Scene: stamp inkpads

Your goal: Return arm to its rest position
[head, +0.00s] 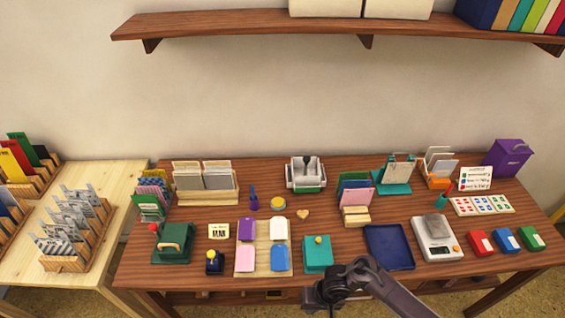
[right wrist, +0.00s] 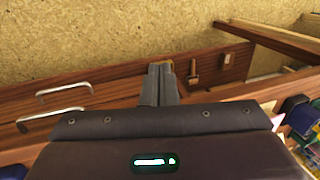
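My right arm comes in at the bottom edge of the head view, and my right gripper (head: 324,294) is at the table's front edge, below the teal box (head: 317,254). In the right wrist view the two fingers of my right gripper (right wrist: 160,72) lie side by side, shut, with nothing visible between them. They point towards the table's wooden front, which has metal handles (right wrist: 64,90), and the speckled floor (right wrist: 110,35). My left gripper is not in view. The wooden table (head: 210,278) holds the stamp things.
A pale tray (head: 263,258) holds purple, white, pink and blue pads. A navy tray (head: 390,247), a scale (head: 436,240) and red, blue and green inkpads (head: 507,240) stand to the right. A green box (head: 173,243) stands at the left. A shelf (head: 250,22) hangs above.

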